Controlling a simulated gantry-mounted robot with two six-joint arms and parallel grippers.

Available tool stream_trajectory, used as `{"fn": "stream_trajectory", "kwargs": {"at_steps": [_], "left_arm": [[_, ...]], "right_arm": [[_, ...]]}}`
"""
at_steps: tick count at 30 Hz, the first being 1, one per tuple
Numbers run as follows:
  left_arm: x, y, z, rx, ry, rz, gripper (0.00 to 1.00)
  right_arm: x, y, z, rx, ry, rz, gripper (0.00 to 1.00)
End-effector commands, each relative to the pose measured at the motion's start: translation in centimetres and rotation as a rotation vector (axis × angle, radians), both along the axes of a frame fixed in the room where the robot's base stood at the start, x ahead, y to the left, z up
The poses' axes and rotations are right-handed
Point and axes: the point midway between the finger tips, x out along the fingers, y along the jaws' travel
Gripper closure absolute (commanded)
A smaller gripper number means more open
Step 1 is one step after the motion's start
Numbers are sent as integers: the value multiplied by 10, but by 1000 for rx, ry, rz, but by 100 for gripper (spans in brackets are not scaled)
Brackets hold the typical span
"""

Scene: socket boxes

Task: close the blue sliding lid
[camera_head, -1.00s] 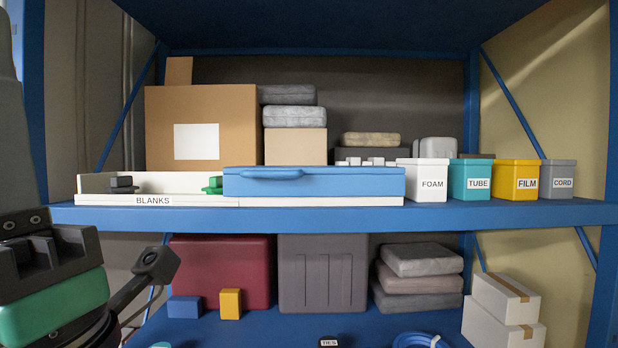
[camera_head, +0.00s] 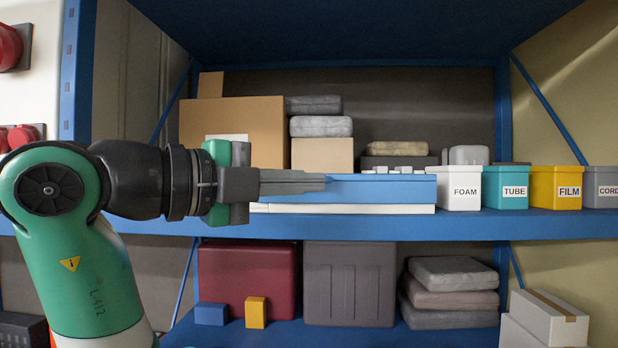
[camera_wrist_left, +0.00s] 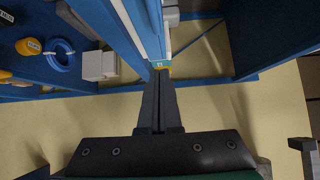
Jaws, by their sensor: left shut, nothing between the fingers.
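The blue sliding lid (camera_head: 385,189) lies on the right part of a long white box (camera_head: 350,208) on the upper shelf. Its left end and handle are hidden behind my left gripper (camera_head: 325,181). That gripper comes in from the left, level with the lid, fingers pointing right. It is shut and empty, its tips overlapping the lid in the picture; I cannot tell whether they touch it. In the left wrist view the shut fingers (camera_wrist_left: 161,75) point along the shelf front. The left part of the box is hidden by my arm. My right gripper is not in view.
FOAM (camera_head: 460,188), TUBE (camera_head: 505,187), FILM (camera_head: 556,187) and CORD (camera_head: 602,187) bins stand right of the lid. A cardboard box (camera_head: 245,120) and grey packs (camera_head: 321,126) stand behind. The blue shelf edge (camera_head: 480,226) runs below; the space before it is free at right.

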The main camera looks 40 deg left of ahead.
Motion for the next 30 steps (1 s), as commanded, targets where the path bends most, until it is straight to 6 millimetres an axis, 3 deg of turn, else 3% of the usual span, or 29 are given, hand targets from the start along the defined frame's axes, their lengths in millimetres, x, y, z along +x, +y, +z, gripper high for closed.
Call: {"fn": "stream_trajectory", "kwargs": {"at_steps": [12,18,30], "left_arm": [[87,-17,2,1,5,-5,100],[69,13,1,2,0,1,100],[64,20,-1,3,-1,-3,100]], "right_arm": [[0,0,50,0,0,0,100],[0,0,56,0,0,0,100],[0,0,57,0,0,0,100]]}}
